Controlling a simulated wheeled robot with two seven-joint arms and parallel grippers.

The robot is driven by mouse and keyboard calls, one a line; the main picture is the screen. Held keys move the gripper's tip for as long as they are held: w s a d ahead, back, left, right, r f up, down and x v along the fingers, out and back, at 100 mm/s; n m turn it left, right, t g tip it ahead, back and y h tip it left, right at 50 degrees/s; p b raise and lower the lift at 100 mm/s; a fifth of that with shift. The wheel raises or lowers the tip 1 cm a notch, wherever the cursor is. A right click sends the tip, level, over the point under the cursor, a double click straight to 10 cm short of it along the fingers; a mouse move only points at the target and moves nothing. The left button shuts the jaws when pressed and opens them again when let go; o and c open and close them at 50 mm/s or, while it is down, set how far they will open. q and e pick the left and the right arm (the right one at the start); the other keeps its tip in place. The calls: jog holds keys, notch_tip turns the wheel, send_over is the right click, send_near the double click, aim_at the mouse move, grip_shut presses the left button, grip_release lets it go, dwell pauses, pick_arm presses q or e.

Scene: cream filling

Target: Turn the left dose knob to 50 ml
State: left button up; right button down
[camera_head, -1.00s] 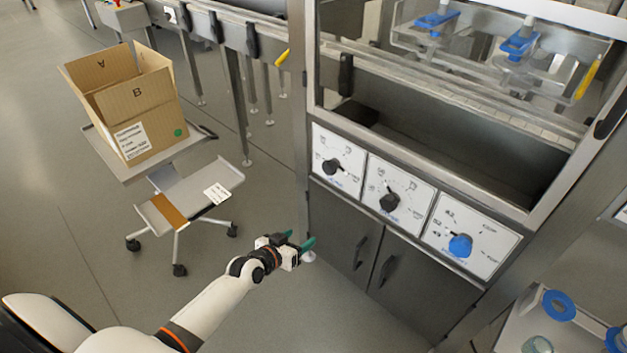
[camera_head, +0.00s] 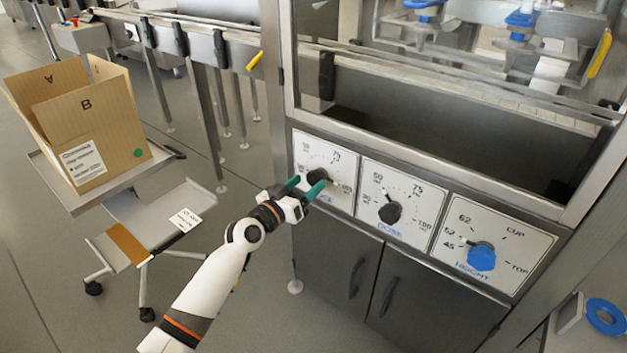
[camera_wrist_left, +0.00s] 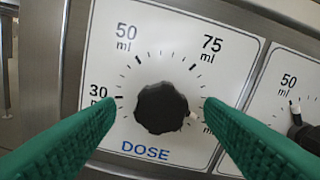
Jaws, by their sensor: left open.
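The left dose knob (camera_head: 318,176) is black and sits on a white dial panel (camera_head: 338,155) at the left of the machine front. In the left wrist view the knob (camera_wrist_left: 161,108) is centred above the word DOSE, with marks for 30, 50 and 75 ml. A small white mark on its right edge points right and slightly down, away from 50 ml; the label there is partly hidden. My left gripper (camera_head: 305,186) is open, its green fingers just in front of the knob. In the wrist view the fingertips lie on either side of it, with visible gaps.
A second black dose knob (camera_head: 390,212) and a blue height knob (camera_head: 481,257) sit to the right on neighbouring panels. Cabinet doors (camera_head: 362,275) are below. A cardboard box (camera_head: 100,130) stands on a cart at the left.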

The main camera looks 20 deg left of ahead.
aim_at(312, 180)
pick_arm(q)
jog(key=shift+x, duration=1.9)
pick_arm(e)
jog(key=shift+v, duration=1.15)
pick_arm(q)
jog(key=c, duration=1)
pick_arm(e)
jog(key=shift+d, duration=0.1)
